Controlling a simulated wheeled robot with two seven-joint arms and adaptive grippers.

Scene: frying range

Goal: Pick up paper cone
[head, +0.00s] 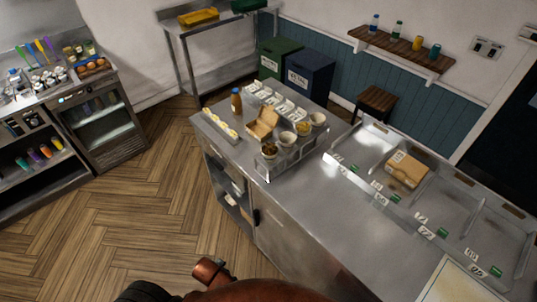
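I cannot make out a paper cone for certain. A metal rack on the steel counter holds small pale cups, one at the right (317,119) and one nearer the middle (288,138), with contents too small to tell. An open brown carton (263,123) stands at the rack's left. Neither of my grippers can be seen. Reddish-brown and black parts at the bottom edge look like my own body.
The steel counter (300,205) has clear room in front of the rack. A closed brown box (407,169) lies in the sectioned tray at right. A brown bottle (236,100) and a white tray (221,126) stand at left. Wooden floor (150,220) is open left of the counter.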

